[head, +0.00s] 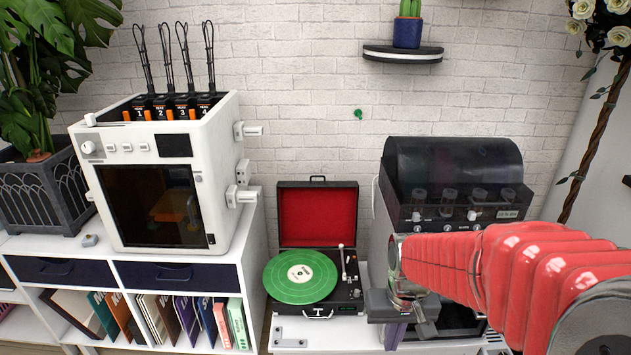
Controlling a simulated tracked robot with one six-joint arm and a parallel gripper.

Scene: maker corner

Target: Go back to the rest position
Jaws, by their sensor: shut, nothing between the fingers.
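My gripper (424,322) is at the lower right of the head view, at the end of my red-sleeved arm. It is shut and empty. It hangs in front of a dark machine with a smoked lid (455,165), to the right of the record player (345,293). The arm hides part of the machine's front. I cannot tell how far the gripper is from the machine.
The record player has an open red-lined lid (317,217) and a green record (300,276). A white 3D printer (235,205) stands on the shelf unit (250,262) at left. A plant pot (45,190) is at far left. A wall shelf (402,54) holds a cactus.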

